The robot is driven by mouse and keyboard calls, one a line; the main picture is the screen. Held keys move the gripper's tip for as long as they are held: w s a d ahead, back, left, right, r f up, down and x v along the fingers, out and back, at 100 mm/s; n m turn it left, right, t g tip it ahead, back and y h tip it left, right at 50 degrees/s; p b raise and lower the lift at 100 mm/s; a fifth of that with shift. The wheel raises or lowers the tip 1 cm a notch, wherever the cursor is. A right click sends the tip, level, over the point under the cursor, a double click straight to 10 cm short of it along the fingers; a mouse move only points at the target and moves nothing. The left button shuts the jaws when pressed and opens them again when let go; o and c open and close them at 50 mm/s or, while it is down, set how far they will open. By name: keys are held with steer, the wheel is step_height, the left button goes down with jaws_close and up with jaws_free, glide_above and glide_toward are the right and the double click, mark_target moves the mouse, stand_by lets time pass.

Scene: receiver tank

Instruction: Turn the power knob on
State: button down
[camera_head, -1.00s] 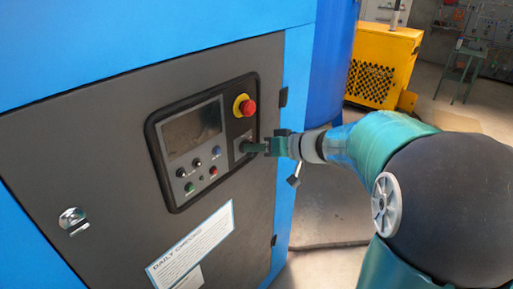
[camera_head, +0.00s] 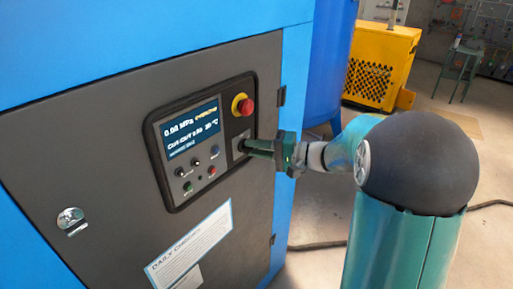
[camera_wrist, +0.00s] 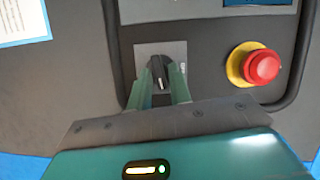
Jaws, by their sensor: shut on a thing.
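The power knob (camera_wrist: 159,74) is a small black knob with a pale pointer line, on a grey square plate, seen in the wrist view. My gripper (camera_wrist: 168,84) has its two green fingers on either side of it and is shut on it. In the head view my gripper (camera_head: 250,147) reaches the panel from the right, below the red emergency button, and hides the knob. The control panel (camera_head: 217,97) is black-framed, and its display (camera_head: 190,128) is lit with white and yellow text.
A red emergency button on a yellow ring (camera_head: 243,105) sits just above the gripper and also shows in the wrist view (camera_wrist: 262,67). Small push buttons lie left of the gripper. A blue tank (camera_head: 326,60) and yellow machine (camera_head: 382,65) stand behind.

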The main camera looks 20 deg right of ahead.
steer(key=shift+f+m+y, duration=0.2)
steer(key=shift+m+y, duration=0.1)
steer(key=shift+m, duration=0.4)
steer(key=shift+a, duration=0.1)
steer(key=c, duration=1.5)
jaws_free()
steer(key=v, duration=1.4)
